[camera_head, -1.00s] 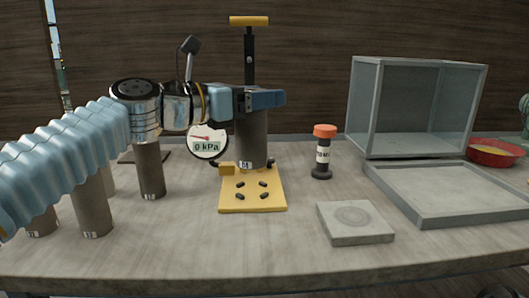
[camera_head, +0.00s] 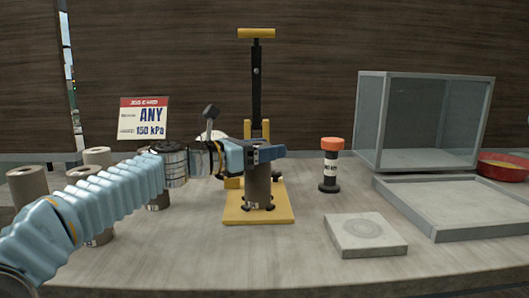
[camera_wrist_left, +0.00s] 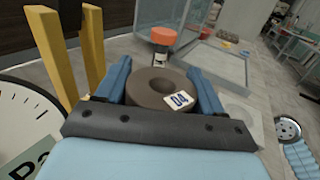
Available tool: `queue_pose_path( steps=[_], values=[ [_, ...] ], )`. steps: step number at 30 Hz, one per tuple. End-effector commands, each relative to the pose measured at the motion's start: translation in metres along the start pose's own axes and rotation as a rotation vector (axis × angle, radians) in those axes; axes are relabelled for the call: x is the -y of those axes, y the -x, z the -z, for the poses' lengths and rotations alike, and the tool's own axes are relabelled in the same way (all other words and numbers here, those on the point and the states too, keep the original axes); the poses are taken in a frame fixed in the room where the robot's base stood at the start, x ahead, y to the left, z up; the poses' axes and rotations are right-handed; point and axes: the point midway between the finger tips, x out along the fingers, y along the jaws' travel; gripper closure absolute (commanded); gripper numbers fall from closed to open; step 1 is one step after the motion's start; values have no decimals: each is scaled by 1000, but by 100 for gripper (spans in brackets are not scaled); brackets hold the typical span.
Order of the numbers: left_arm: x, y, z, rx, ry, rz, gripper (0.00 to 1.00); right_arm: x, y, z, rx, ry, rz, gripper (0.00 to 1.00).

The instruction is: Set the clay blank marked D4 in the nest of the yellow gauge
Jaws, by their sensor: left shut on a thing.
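The clay blank marked D4 (camera_head: 257,188) is a grey-brown upright cylinder in the head view. Its ringed top and D4 tag show in the left wrist view (camera_wrist_left: 147,83). My left gripper (camera_head: 266,153) is shut on its upper part; the two blue fingers flank it in the left wrist view (camera_wrist_left: 158,92). The yellow gauge (camera_head: 232,213) has a base plate with dark pegs and a tall black post behind. The blank stands over the pegs, its lower end at or just above the plate; I cannot tell if it touches. My right gripper is not in view.
Several other clay cylinders (camera_head: 28,185) stand at the left around my arm. A job card (camera_head: 142,118) reads ANY, 150 kPa.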

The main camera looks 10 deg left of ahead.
Motion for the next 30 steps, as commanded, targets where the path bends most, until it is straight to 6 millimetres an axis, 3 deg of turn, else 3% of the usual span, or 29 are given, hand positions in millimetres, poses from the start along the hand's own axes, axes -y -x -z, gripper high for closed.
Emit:
queue_pose_path(
  steps=[6, 7, 11, 22, 30],
  values=[
    [1, 0, 2, 2, -1, 0, 100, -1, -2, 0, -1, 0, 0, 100],
    [0, 0, 3, 0, 0, 0, 29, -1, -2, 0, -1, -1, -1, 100],
    [0, 0, 2, 0, 0, 0, 9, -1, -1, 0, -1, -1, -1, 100],
    [0, 3, -2, 0, -1, -1, 7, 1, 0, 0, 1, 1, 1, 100],
    [0, 50, 0, 1, -2, -3, 7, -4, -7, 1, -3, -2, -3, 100]
  ],
)
